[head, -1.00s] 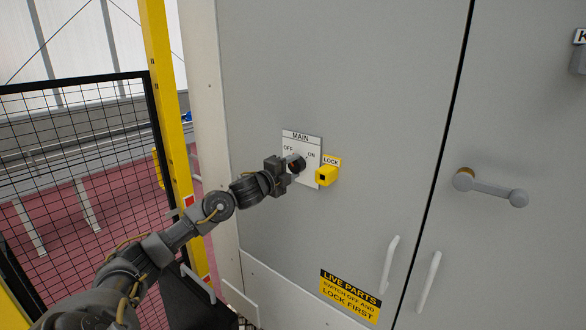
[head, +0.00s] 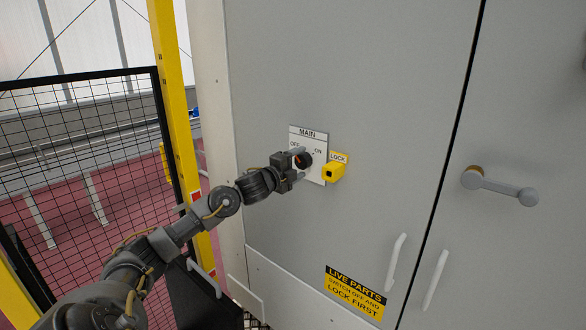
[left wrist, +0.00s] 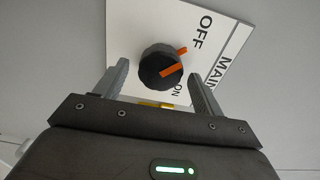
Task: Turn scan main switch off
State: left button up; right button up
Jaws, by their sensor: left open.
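The main switch is a round black knob (head: 304,160) with an orange mark, on a white plate (head: 309,133) lettered MAIN, OFF and ON. In the left wrist view the knob (left wrist: 157,62) shows between and just beyond the fingertips. Its orange mark lies on the side of the OFF and ON lettering; I cannot tell exactly which word it points at. My left gripper (head: 301,165) is open at the plate, its fingers on either side of the knob, with gaps in the left wrist view (left wrist: 159,70). My right gripper is not in view.
A yellow lock block (head: 333,171) sits close to the right of the plate. The grey cabinet has a lever handle (head: 499,187) and two pale pull handles (head: 396,262). A yellow post (head: 174,100) and black mesh fence (head: 80,150) stand at left.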

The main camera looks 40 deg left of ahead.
pick_arm(q)
jog(key=s+b, duration=0.4)
jog(key=s, duration=0.6)
jog(key=shift+s+b, duration=0.3)
jog(key=shift+d, duration=0.1)
